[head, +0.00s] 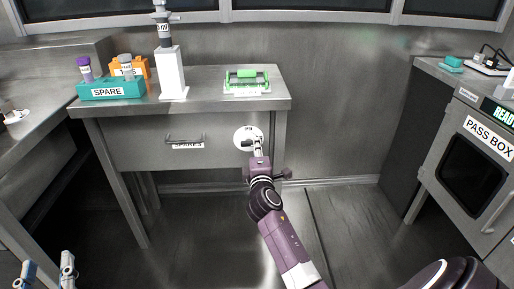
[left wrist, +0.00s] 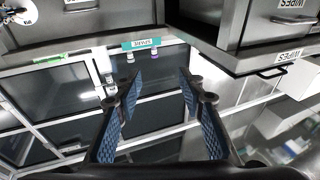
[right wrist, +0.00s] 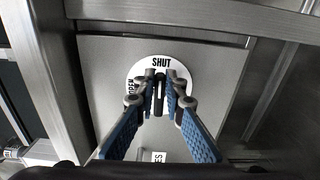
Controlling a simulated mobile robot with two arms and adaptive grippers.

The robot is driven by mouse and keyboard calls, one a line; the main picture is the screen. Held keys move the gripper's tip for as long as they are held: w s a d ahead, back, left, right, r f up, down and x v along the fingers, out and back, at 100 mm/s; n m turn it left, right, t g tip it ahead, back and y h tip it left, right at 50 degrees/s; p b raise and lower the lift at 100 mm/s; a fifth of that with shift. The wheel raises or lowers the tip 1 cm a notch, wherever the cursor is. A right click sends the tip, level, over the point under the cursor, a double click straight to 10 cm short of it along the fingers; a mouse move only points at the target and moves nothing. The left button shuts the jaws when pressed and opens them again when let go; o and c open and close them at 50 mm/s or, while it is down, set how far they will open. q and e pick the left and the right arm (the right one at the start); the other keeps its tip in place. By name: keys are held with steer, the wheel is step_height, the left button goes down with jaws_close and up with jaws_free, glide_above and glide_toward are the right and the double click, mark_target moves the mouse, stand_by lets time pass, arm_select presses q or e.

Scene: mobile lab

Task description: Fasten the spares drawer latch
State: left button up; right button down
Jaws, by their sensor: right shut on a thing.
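The spares drawer (head: 140,150) is in the bench front, with a bar handle (head: 186,138) and a partly covered label; its front looks flush. The latch has a round white plate (head: 240,133) at the drawer's right. In the right wrist view the plate (right wrist: 138,72) reads SHUT at the top and OPEN at the left. My right gripper (right wrist: 160,82) is shut on the dark latch lever (right wrist: 160,93), which looks upright, in line with SHUT; the fingers hide part of it. My left gripper (head: 46,268) is low at the left, open and empty in the left wrist view (left wrist: 158,85).
On the bench top (head: 215,98) stand a teal SPARE rack (head: 125,90), an orange rack (head: 138,68), a white stand (head: 172,75) and a green-framed item (head: 247,78). A pass box (head: 470,165) is at the right. The floor before the bench is clear.

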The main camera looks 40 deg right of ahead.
arm_select(q)
steer(key=shift+s+r+t, duration=0.1)
steer(key=shift+r+t, duration=0.2)
steer(key=shift+r, duration=0.3)
arm_select(e)
steer(key=shift+f+m, duration=0.1)
steer(key=shift+m, duration=0.2)
steer(key=c, duration=2)
jaws_free()
steer(key=v, duration=1.2)
